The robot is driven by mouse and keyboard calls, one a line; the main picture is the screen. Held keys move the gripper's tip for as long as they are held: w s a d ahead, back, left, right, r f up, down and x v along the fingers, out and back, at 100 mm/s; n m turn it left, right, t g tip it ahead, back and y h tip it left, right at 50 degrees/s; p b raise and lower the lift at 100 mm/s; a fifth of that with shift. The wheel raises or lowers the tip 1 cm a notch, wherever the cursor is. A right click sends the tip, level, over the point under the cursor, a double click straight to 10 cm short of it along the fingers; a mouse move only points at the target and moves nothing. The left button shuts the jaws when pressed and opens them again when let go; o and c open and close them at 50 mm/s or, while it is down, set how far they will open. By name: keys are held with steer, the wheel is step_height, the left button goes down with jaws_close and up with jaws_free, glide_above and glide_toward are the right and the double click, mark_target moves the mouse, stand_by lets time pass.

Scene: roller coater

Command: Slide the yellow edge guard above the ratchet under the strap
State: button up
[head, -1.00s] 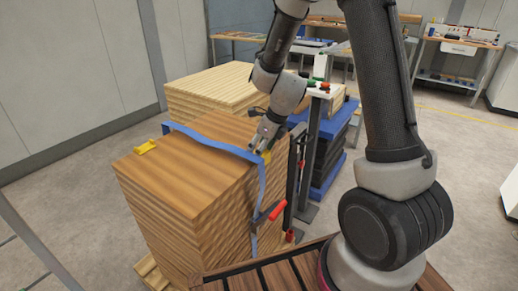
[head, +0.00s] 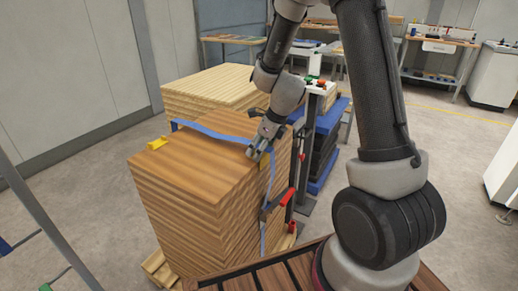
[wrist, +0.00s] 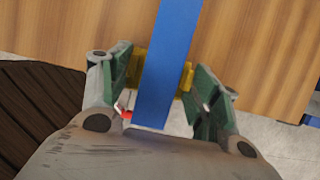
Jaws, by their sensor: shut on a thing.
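A yellow edge guard (wrist: 187,77) sits between my gripper's fingers at the edge of the wooden stack (head: 195,185). My gripper (wrist: 160,78) is shut on it, one finger on each side. The blue strap (wrist: 168,50) passes over the guard's middle in the wrist view, so its centre is hidden. In the head view my gripper (head: 254,152) is at the top edge of the stack, above the ratchet (head: 272,206) with its red handle. The strap (head: 215,133) runs across the stack's top and down its side. Contact between strap and guard cannot be told.
Another yellow edge guard (head: 157,143) sits at the far left edge of the stack. A post with buttons (head: 305,140) stands close behind the arm. A lighter board stack (head: 215,88) is behind. Open floor lies to the left.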

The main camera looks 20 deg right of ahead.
steer(key=shift+a, duration=0.1)
steer(key=o, duration=1.1)
steer(key=v, duration=1.2)
steer(key=shift+s, duration=0.1)
